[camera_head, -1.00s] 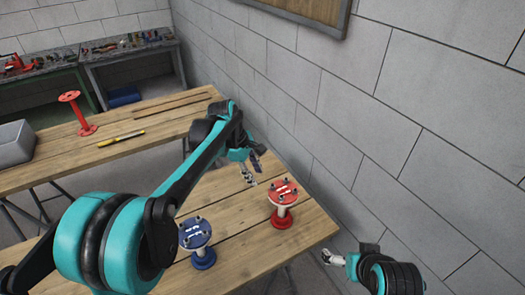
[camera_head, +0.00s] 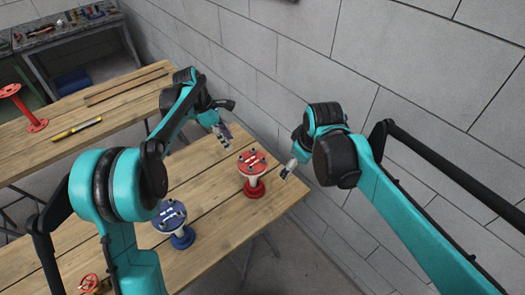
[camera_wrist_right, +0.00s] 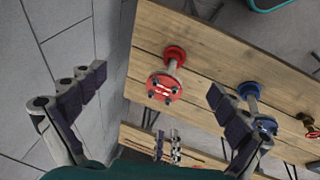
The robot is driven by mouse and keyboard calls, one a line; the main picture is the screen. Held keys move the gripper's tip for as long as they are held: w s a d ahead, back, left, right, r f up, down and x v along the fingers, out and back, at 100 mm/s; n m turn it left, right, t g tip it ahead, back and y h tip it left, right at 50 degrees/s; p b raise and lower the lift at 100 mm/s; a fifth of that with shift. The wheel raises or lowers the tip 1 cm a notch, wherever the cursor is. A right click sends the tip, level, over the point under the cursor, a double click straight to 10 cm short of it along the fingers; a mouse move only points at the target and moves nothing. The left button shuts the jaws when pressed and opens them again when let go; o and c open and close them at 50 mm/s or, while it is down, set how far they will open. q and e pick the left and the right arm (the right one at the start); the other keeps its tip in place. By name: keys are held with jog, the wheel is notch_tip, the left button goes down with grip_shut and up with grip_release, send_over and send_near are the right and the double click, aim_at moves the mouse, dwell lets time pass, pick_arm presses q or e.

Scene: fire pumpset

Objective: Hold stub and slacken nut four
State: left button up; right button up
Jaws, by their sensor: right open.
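A red flanged stub (camera_head: 252,162) stands upright on the near wooden table, with several dark nuts or bolts on its top flange. It also shows in the right wrist view (camera_wrist_right: 164,86). A blue flanged stub (camera_head: 170,216) stands nearer on the same table, and it shows at the right of the right wrist view (camera_wrist_right: 249,90). My left gripper (camera_head: 224,142) is above the table just behind and left of the red stub; whether it is open is unclear. My right gripper (camera_head: 288,168) is right of the red stub, apart from it. Its fingers (camera_wrist_right: 152,108) are spread and empty.
A red valve wheel (camera_head: 90,283) is at the near table's lower left. On the farther table are a yellow marker-like tool (camera_head: 76,128) and a tall red stub (camera_head: 30,112). A block wall (camera_head: 350,60) runs close along the right.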

jog(key=w+a+f+n+g, duration=0.1)
jog(key=w+a+f+n, duration=0.15)
jog(key=w, duration=0.25)
jog(key=w+a+f+n+g, duration=0.1)
jog(key=w+a+f+n, duration=0.1)
jog(key=w+n, duration=0.15)
jog(key=n+g, duration=0.2)
jog(key=n, duration=0.3)
send_over(263, 165)
jog(key=w, duration=0.3)
jog(key=f, duration=0.8)
jog(key=shift+s+d+f, duration=0.2)
jog(key=shift+f, duration=0.05)
jog(key=shift+w+a+f+n, duration=0.15)
jog(key=shift+f+n, duration=0.15)
jog(key=shift+f, duration=0.4)
notch_tip(263, 165, down, 7)
jog(key=shift+r, duration=0.1)
jog(key=c, duration=1.9)
grip_shut()
